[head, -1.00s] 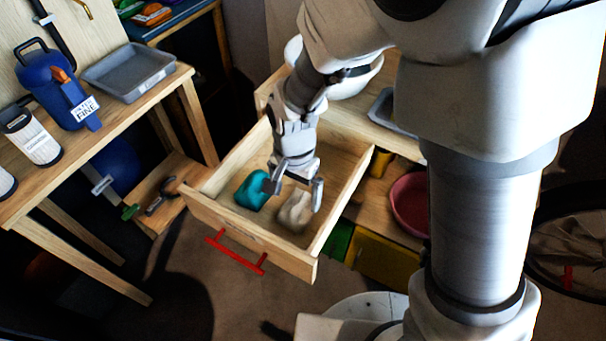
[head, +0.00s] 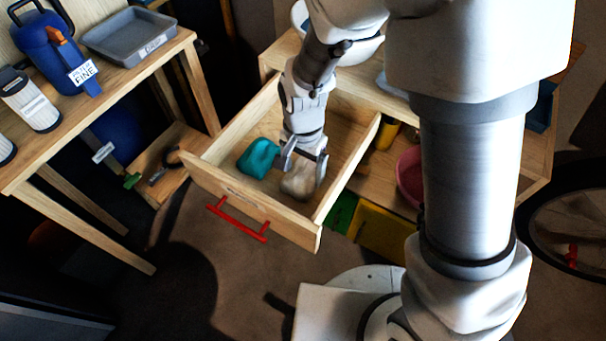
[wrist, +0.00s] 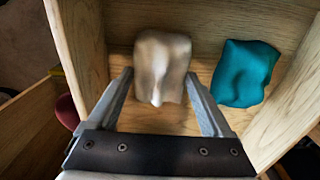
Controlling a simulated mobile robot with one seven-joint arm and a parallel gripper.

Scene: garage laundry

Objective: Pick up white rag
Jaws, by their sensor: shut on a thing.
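The white rag (head: 298,184) is a crumpled off-white cloth inside the open wooden drawer (head: 268,212). It also shows in the wrist view (wrist: 161,68), pinched up between my two fingertips. My gripper (head: 304,165) reaches down into the drawer and is shut on the white rag. In the wrist view its fingers (wrist: 163,85) stand on either side of the cloth. The rag is at or close to the drawer floor; I cannot tell whether it is clear of it. A teal rag (head: 258,158) lies beside it, to the left in the head view and to the right in the wrist view (wrist: 245,73).
The drawer walls surround my gripper, and a red handle (head: 237,222) is on the drawer front. A workbench at left holds a grey tray (head: 130,35) and a blue canister (head: 50,55). A pink bowl (head: 410,176) sits on the shelf right of the drawer.

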